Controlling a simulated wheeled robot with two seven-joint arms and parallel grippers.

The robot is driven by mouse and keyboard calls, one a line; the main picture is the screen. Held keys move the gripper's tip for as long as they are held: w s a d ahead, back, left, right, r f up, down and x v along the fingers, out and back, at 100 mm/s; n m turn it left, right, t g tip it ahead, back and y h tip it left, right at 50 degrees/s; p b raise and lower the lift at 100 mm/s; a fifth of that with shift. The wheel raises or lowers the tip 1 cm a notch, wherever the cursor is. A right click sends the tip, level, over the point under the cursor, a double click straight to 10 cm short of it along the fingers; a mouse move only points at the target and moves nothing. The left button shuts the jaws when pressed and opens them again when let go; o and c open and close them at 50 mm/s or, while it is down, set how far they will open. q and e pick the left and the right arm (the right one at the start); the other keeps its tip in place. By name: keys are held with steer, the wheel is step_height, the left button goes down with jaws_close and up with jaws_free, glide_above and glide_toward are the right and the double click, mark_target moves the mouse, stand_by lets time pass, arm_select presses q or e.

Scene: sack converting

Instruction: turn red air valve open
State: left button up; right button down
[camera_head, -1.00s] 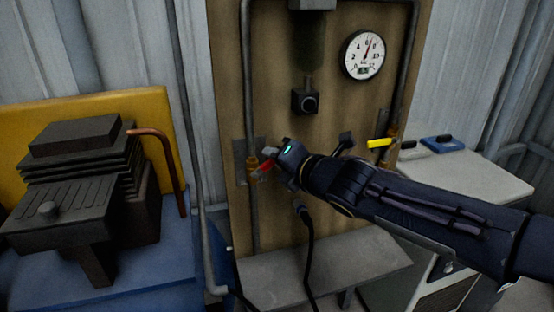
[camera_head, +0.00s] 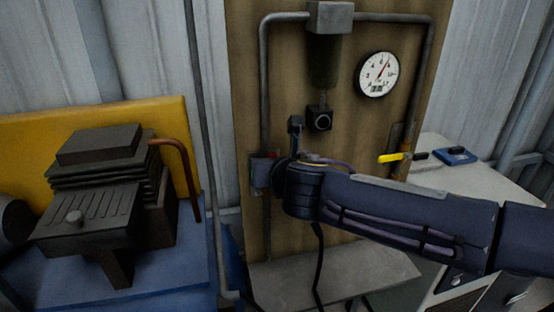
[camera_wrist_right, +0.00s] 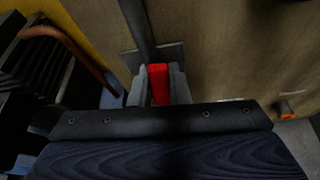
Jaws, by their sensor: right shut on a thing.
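The red valve handle (camera_wrist_right: 159,84) shows in the right wrist view between the two fingers of my right gripper (camera_wrist_right: 159,88), which is shut on it. In the head view only a small bit of red shows beside the left pipe, and my right wrist hides most of the valve. The right arm reaches in from the right across the wooden panel (camera_head: 345,150). I cannot tell the handle's exact angle. My left gripper is not in view.
A round gauge (camera_head: 379,75) hangs at the panel's upper right. A yellow-handled valve (camera_head: 392,158) is on the right pipe. A black machine (camera_head: 100,190) stands on a blue surface at left. A pale table (camera_head: 465,183) with a blue item is at right.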

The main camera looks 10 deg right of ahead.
steer(key=shift+a+n+h+p, duration=0.3)
steer(key=shift+a+n+h, duration=0.1)
steer(key=shift+f, duration=0.1)
steer(key=c, duration=1.4)
jaws_free()
steer(key=shift+o, duration=0.2)
steer(key=p+v, duration=0.2)
steer(key=v, duration=0.6)
